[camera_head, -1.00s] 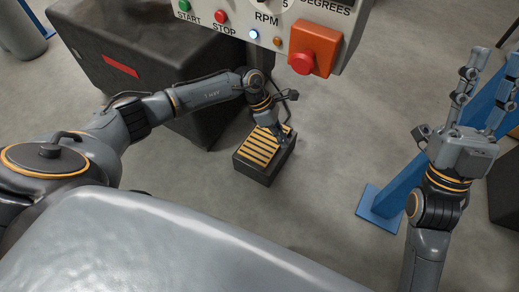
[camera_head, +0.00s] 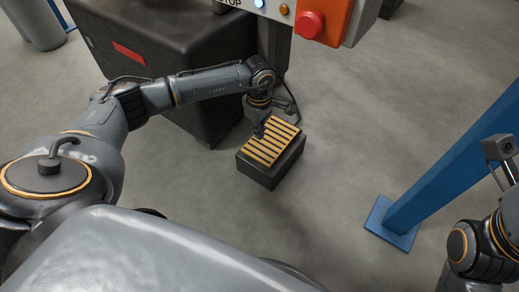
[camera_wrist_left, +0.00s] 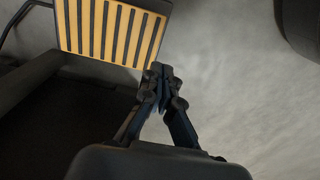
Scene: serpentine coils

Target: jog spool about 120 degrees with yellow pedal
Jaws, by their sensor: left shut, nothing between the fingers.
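The yellow pedal (camera_head: 273,143) has black ribs and sits on a dark box base (camera_head: 262,173) on the floor. It also shows in the left wrist view (camera_wrist_left: 112,30). My left gripper (camera_head: 259,135) points down at the pedal's left edge in the head view, shut and empty. In the left wrist view its closed fingertips (camera_wrist_left: 161,70) overlap the pedal's near edge. I cannot tell whether they touch it. The spool is not in view.
A control panel (camera_head: 362,12) with a red button (camera_head: 311,24) on an orange box hangs at the top. A dark machine body (camera_head: 170,60) stands behind my left arm. A blue post (camera_head: 440,175) stands at the right. The floor between pedal and post is clear.

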